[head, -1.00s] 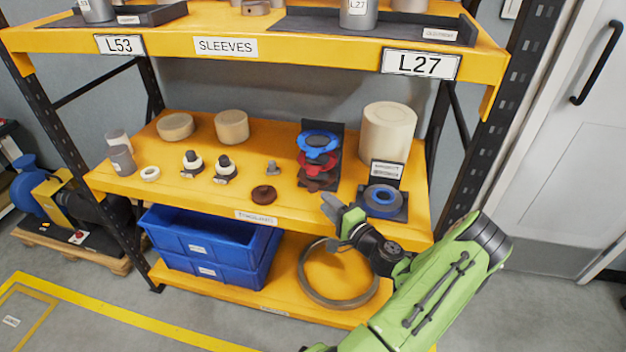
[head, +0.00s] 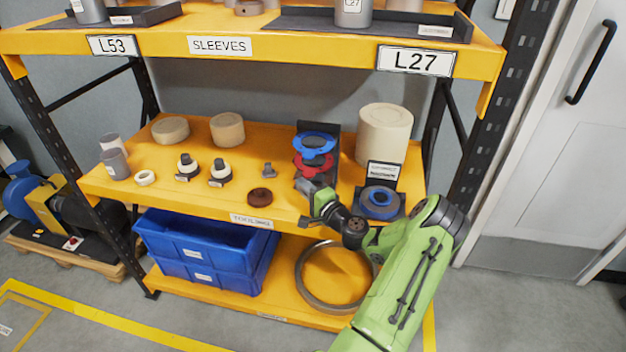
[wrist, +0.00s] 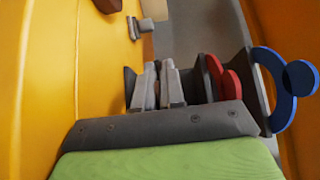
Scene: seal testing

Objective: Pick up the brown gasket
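The brown gasket (head: 260,197) is a small dark brown ring lying flat near the front edge of the yellow middle shelf (head: 215,197). A brown edge at the top of the wrist view (wrist: 107,4) looks like part of it. My gripper (head: 304,186) is over the shelf's front edge, to the right of the gasket and apart from it. In the wrist view its two grey fingers (wrist: 158,82) are close together with nothing seen held between them. The gasket is unobstructed in the head view.
Right beside my gripper stands a dark holder with red (head: 314,165) and blue (head: 317,146) ring pieces. A blue ring (head: 380,203) on a dark stand is farther right. A small grey fitting (head: 269,170) stands behind the gasket. The upper shelf (head: 270,43) hangs above.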

